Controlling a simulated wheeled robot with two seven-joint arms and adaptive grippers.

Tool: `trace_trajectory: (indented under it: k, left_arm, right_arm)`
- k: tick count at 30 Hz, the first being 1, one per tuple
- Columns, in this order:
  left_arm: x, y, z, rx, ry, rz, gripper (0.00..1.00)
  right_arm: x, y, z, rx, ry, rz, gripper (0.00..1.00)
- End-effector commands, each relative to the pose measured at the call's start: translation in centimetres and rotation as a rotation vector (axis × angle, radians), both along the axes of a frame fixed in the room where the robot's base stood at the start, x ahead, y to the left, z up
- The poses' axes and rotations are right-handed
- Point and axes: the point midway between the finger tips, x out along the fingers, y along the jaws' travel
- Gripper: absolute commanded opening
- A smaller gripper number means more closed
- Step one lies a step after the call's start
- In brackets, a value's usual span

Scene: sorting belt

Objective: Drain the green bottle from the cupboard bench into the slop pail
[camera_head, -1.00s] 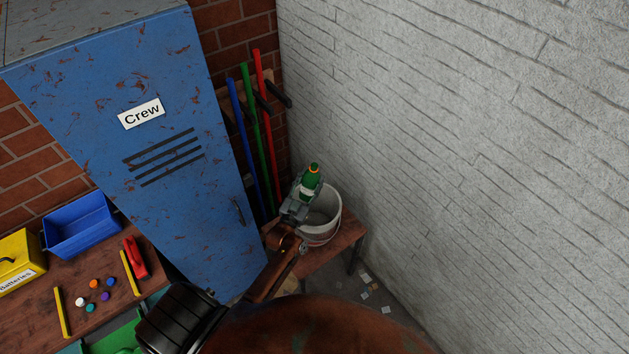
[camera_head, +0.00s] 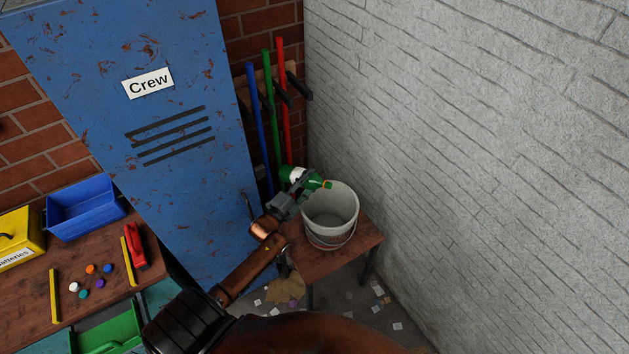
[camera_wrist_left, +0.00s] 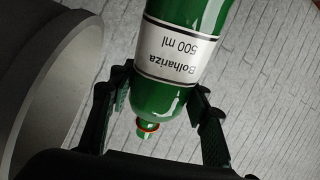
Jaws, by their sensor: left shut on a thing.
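The green bottle (camera_head: 314,180) has a white label, and its neck leans to the right over the left rim of the slop pail. My left gripper (camera_head: 291,198) is shut on it. In the left wrist view the bottle (camera_wrist_left: 196,98) sits between the two fingers (camera_wrist_left: 164,112), its label reading "Bolhariza 500 ml" upside down and its orange-ringed mouth at the bottom. The grey pail (camera_head: 331,222) stands upright on a small wooden bench; its rim also shows in the left wrist view (camera_wrist_left: 62,85). No liquid stream is visible. My right gripper is out of view.
The bench (camera_head: 357,252) stands in the corner by the white wall (camera_head: 480,130). A blue locker (camera_head: 165,110) marked Crew is to its left. Blue, green and red poles (camera_head: 268,110) hang behind. A workbench (camera_head: 25,285) with a blue bin (camera_head: 84,212) is at far left.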

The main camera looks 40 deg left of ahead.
Motion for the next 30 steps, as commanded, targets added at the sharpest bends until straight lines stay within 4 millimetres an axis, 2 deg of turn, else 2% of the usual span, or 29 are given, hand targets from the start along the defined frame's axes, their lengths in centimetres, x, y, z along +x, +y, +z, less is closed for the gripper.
trace_trajectory:
  k: [5, 6, 9, 15, 21, 30]
  left_arm:
    - [0.1, 0.3, -1.9, 0.174, 0.011, -0.001, 0.0]
    - [0.1, 0.3, -1.3, 0.241, 0.015, 0.0, 0.0]
    - [0.1, 0.2, -0.9, 0.392, 0.028, 0.0, 0.0]
    - [0.1, -0.3, 0.6, 0.598, 0.044, -0.001, 0.0]
    - [0.1, -0.5, 0.9, 0.683, 0.054, -0.001, 0.0]
    - [0.1, -0.6, 0.8, 0.688, 0.055, 0.0, 0.0]
  right_arm:
    - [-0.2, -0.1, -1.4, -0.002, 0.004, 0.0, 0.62]
    - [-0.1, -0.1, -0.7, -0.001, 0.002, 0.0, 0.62]
    - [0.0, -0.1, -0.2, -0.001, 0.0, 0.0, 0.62]
    - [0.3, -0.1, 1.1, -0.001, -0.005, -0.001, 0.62]
    - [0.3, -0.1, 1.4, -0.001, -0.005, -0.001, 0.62]
    - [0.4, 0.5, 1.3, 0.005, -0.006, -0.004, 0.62]
